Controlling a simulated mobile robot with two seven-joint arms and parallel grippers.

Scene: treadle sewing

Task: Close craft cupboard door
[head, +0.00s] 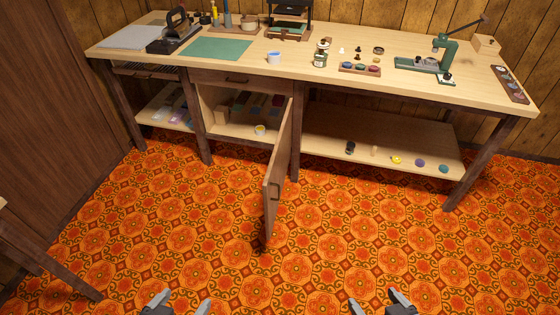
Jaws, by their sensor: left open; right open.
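The craft cupboard door (277,172) stands wide open under the workbench. It is hinged on the right side of the cupboard and swings out toward me over the floor. A dark handle (274,190) is on its face, near its free edge. The open cupboard (243,124) shows its shelf and contents. My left gripper (178,303) is open and empty at the bottom edge, well short of the door and left of it. My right gripper (378,306) is open and empty at the bottom edge, to the right of the door.
The wooden workbench (330,88) holds a green mat (216,49), a green press (425,62) and small items. A lower shelf (385,140) right of the door carries several small things. A table leg stands at far left. The patterned floor (330,250) before the door is clear.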

